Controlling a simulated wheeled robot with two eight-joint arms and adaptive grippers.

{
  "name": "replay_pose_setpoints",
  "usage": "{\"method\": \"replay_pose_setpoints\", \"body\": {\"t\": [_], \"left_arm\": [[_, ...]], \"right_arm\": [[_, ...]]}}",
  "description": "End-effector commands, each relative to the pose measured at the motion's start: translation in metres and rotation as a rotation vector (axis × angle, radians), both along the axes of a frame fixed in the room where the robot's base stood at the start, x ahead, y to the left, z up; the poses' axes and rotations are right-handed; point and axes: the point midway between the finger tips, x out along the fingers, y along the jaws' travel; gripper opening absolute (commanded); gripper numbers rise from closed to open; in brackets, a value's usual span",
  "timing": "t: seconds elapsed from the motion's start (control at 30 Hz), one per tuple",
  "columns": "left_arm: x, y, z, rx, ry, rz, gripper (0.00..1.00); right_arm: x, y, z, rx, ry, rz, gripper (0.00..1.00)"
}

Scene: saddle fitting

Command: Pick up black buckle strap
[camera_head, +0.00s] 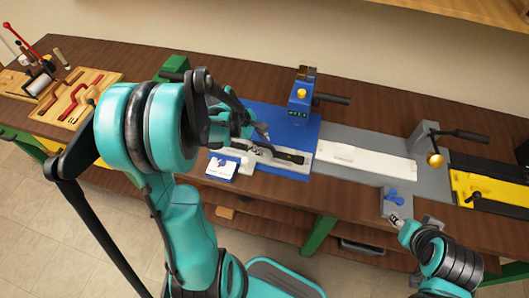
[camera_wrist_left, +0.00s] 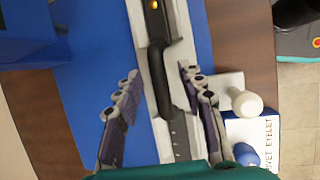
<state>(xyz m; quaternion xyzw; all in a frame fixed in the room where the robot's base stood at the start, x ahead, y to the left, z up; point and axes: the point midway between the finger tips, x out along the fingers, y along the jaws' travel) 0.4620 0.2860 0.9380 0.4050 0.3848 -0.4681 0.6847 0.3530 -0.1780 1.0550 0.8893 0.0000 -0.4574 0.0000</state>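The black buckle strap (camera_head: 288,156) lies in a light grey channel on a blue base, right of the middle of the workbench. In the left wrist view the strap (camera_wrist_left: 158,68) runs lengthwise, with a small gold-coloured spot near its top end. My left gripper (camera_wrist_left: 160,78) is open, with one finger on each side of the strap and a gap to it on both sides. In the head view the left gripper (camera_head: 262,137) is over the strap's left end, partly hidden by my arm. My right gripper (camera_head: 396,221) is at the bench's front edge; its fingers are too small to read.
A blue press (camera_head: 300,95) stands behind the strap. A white strip (camera_head: 365,160) lies to its right, before a lever clamp (camera_head: 434,150). A labelled white box (camera_head: 222,168) is near the front edge. Wooden tool trays (camera_head: 75,98) are at far left.

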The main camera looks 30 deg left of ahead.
Motion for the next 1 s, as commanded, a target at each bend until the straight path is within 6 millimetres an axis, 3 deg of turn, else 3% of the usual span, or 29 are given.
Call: {"method": "replay_pose_setpoints", "body": {"t": [0.07, 0.27, 0.43, 0.83, 1.0], "left_arm": [[0.002, -0.003, -0.009, 0.000, 0.000, -0.001, 0.39], [0.002, -0.003, -0.008, 0.000, -0.001, -0.001, 0.39], [0.002, -0.003, -0.007, 0.001, -0.001, 0.000, 0.00], [0.002, -0.003, -0.006, 0.001, -0.001, 0.000, 0.00], [0.002, -0.003, 0.008, 0.001, -0.001, 0.000, 0.00]], "right_arm": [[0.000, 0.000, -0.004, 0.000, 0.000, 0.000, 0.40], [0.000, 0.000, -0.003, 0.000, 0.000, 0.000, 0.40], [0.000, 0.000, -0.003, 0.000, 0.000, 0.000, 0.40], [0.000, 0.000, -0.002, 0.000, 0.000, 0.000, 0.40], [0.000, 0.000, 0.005, 0.000, 0.000, 0.000, 0.40]]}}
